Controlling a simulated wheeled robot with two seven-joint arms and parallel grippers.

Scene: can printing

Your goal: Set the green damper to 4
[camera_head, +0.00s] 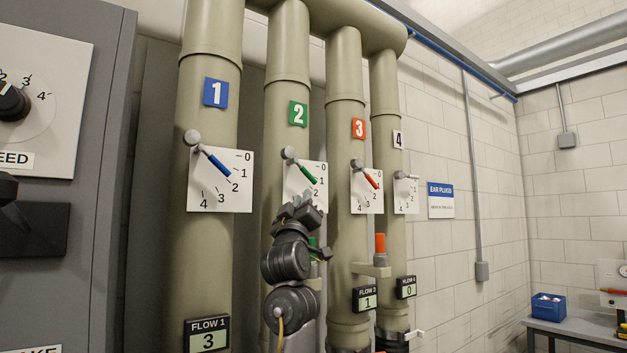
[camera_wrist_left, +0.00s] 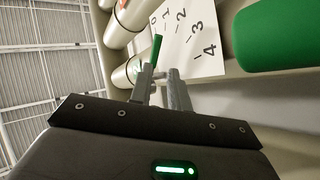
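The green damper lever (camera_head: 307,174) is on the dial plate (camera_head: 318,174) of pipe 2, under the green "2" sign (camera_head: 298,114). It slants down to the right from its round pivot (camera_head: 288,153). My left gripper (camera_head: 306,200) is just below the dial and hides its lower part. In the left wrist view the green lever (camera_wrist_left: 156,48) ends close to my left fingertips (camera_wrist_left: 160,72), beside the printed 0 and 1. The fingers look slightly apart. I cannot tell whether they touch the lever. My right gripper is not in view.
Dials with a blue lever (camera_head: 217,164) and a red lever (camera_head: 371,180) flank this one. A large green cylinder (camera_wrist_left: 282,35) is near in the left wrist view. A red-topped handle (camera_head: 380,245) juts out at right. A grey cabinet (camera_head: 95,190) stands at left.

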